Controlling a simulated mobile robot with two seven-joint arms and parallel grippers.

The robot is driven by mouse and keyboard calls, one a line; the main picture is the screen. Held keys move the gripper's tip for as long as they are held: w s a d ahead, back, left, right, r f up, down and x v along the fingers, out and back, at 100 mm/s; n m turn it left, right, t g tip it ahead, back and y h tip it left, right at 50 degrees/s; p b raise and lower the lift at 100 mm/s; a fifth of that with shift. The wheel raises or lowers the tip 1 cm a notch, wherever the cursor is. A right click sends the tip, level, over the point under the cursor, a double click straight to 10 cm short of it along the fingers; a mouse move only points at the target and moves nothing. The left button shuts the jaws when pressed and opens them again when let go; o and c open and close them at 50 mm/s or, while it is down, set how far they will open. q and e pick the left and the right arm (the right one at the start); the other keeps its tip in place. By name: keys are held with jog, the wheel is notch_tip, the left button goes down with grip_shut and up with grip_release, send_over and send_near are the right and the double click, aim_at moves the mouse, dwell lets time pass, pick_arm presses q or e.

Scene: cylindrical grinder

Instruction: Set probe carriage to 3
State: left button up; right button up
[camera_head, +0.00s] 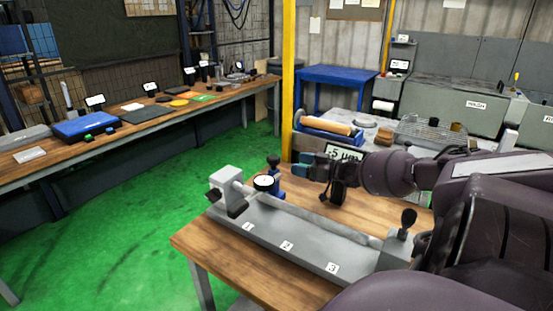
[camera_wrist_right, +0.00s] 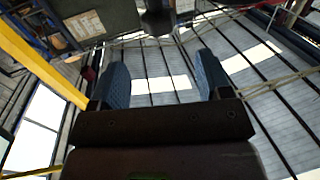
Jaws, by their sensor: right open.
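The grey measuring fixture (camera_head: 300,238) lies on a small wooden bench, with labels 1, 2 and 3 along its front face from left to right. The probe carriage, with a round white dial (camera_head: 264,182) and a dark knob above blue parts (camera_head: 274,164), sits near label 1. My right gripper (camera_head: 301,169) reaches in from the right, just right of the carriage. In the right wrist view its two blue fingers (camera_wrist_right: 162,85) are apart with nothing between them. Whether it touches the carriage I cannot tell. My left gripper is out of view.
A grey end block with a black knob (camera_head: 408,218) stands at the fixture's right end. A "5 µm" sign (camera_head: 343,153) is behind my right gripper. A yellow post (camera_head: 289,80) rises behind the bench (camera_head: 195,244). Green floor lies open to the left.

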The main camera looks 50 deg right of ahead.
aim_at(274, 156)
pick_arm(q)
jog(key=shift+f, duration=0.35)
pick_arm(e)
jog(key=shift+x, duration=5)
